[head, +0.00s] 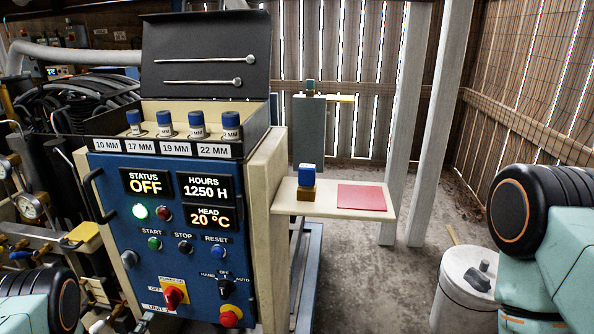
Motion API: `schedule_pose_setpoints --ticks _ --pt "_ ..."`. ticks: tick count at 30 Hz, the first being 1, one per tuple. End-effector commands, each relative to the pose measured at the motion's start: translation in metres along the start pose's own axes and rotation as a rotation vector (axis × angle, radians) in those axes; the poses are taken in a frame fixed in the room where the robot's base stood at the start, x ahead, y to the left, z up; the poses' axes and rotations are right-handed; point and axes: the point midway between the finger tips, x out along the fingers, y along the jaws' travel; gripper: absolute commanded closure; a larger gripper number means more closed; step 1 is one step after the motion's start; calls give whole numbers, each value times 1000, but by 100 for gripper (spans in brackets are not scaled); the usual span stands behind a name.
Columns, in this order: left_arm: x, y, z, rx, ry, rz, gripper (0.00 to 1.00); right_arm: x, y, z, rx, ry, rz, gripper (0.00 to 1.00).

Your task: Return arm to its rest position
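Part of my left arm (38,305), teal with a dark rounded joint, shows at the bottom left corner. Part of my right arm (545,235), also teal with a black ribbed joint, shows at the right edge. No fingers of either gripper are in view, so I cannot see what they hold. The blue compressor control panel (140,255) stands left of centre. Its displays read STATUS OFF, HOURS 1250 H and HEAD 20 °C. A green light is lit on it. The red-and-yellow rotary switch (174,295) is low on the panel.
Blue-capped sockets (197,124) stand in a labelled row under an open black lid (205,60). A side shelf (325,205) holds a blue-topped block (306,182) and a red mat (361,197). A white drum (467,290) stands beside my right arm. Floor between is clear.

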Motion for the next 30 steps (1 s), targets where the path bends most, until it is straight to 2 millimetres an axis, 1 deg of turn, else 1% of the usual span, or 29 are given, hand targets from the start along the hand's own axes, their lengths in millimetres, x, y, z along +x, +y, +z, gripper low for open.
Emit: schedule_pose_setpoints --ticks 1,3,13,16,30 --pt "10 -1 -1 1 3 -4 17 0 0 0 0 0 0 41" --pt "22 -1 -1 1 3 -4 17 0 0 0 0 0 0 41" --pt "77 -1 -1 -4 2 -2 17 0 0 0 0 0 0 41" --pt "74 1 0 -103 -1 1 17 7 0 0 0 0 0 41" --pt "74 -1 1 -522 -1 -2 17 32 0 0 0 0 0 41"
